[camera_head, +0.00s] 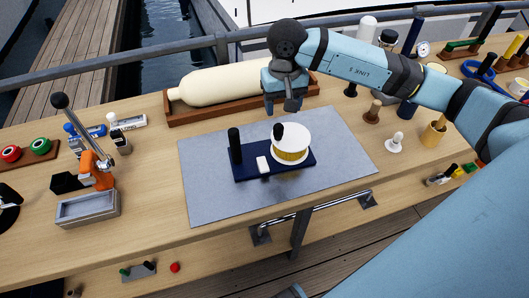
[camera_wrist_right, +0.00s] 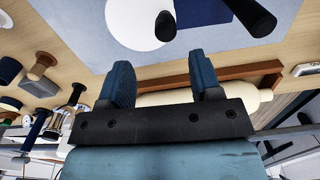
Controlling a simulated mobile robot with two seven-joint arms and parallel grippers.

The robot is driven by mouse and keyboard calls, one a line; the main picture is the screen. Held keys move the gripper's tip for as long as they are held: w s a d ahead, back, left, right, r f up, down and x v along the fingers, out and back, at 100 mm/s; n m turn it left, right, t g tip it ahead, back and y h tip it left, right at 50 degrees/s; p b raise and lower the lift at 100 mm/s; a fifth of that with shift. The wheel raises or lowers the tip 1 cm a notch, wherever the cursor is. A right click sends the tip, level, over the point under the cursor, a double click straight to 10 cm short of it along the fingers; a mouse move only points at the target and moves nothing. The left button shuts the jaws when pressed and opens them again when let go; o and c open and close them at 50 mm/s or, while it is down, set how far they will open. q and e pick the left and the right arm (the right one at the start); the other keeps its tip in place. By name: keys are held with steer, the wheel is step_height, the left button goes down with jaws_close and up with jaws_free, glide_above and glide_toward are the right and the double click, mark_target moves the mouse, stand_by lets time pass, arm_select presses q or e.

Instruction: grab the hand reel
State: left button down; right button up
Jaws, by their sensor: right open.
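The hand reel (camera_head: 290,146) lies on a grey mat (camera_head: 205,195) in the middle of the bench. It has a dark blue base (camera_head: 248,172), a white drum with yellow line, a black knob (camera_head: 278,131) and an upright black handle (camera_head: 235,146). My right gripper (camera_head: 283,103) is open and empty, above and behind the drum, apart from it. In the right wrist view my open fingers (camera_wrist_right: 160,75) point toward the white drum (camera_wrist_right: 132,22), part of which is cut off by the frame's top edge. My left gripper is not in view.
A cream cylinder (camera_head: 225,82) lies in a wooden cradle (camera_head: 190,116) behind the mat. An orange lever device (camera_head: 97,175) stands at left. Pegs and a yellow cup (camera_head: 433,133) stand at right. The mat around the reel is bare.

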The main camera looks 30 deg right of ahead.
mark_target(278, 124)
steer(key=f, duration=0.5)
steer(key=f+p, duration=0.1)
steer(key=f, duration=0.2)
steer(key=shift+w+a, duration=0.15)
steer(key=shift+a, duration=0.15)
jaws_close()
